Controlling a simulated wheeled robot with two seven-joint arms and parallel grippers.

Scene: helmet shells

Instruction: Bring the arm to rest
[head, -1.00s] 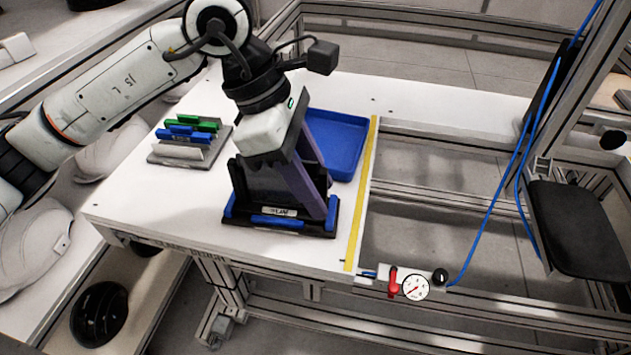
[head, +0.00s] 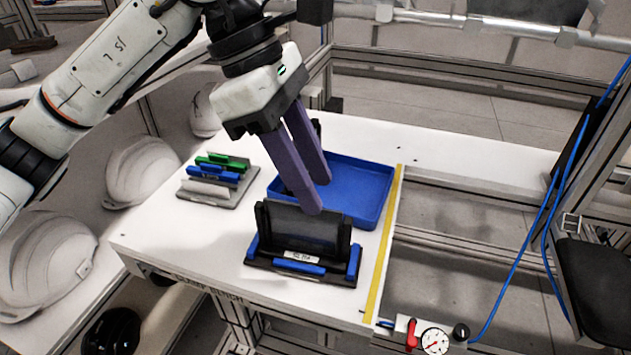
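My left gripper (head: 318,198) reaches in from the upper left in the head view, with its two long purple fingers pointing down. The fingers look apart with nothing visible between them, though they partly overlap in this view. The fingertips are over or just behind a black fixture (head: 304,235) with blue edge pieces, and I cannot tell whether they touch it. The fixture stands on the white table (head: 190,257). My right gripper is not in view.
A blue tray (head: 372,190) lies behind the fixture, partly hidden by my fingers. A grey rack (head: 216,190) with green and blue pieces is at left. White helmet shells (head: 50,262) are further left. A yellow strip (head: 383,245), gauge (head: 433,340) and blue hose (head: 535,230) are at right.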

